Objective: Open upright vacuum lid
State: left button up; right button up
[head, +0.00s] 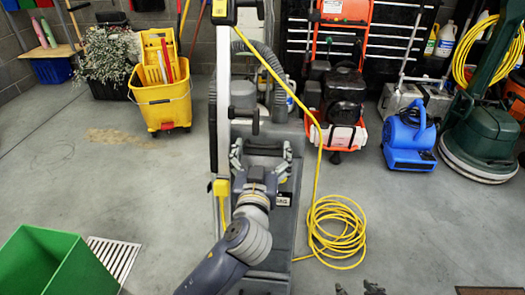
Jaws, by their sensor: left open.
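The upright vacuum (292,232) stands in the middle of the head view, a grey and black machine with a tall pale handle post and a yellow cord. My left gripper (262,150) is open, its two fingers spread apart in front of the vacuum's body. A dark bar-like part of the vacuum shows between the fingers; I cannot tell whether they touch it. My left gripper and forearm hide much of the body, and I cannot make out the lid's edges. Small dark tips, seemingly of my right gripper (358,289), show at the bottom edge.
A coiled yellow cord (337,238) lies right of the vacuum. A blue blower (408,138) and a green floor machine (482,145) stand at right. A yellow mop bucket (160,100) stands back left, a green bin (55,265) front left.

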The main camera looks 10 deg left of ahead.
pick_arm(q)
jog(key=shift+w, duration=0.3)
pick_arm(e)
jog(key=shift+w+r, duration=0.1)
jog(key=shift+r, duration=0.05)
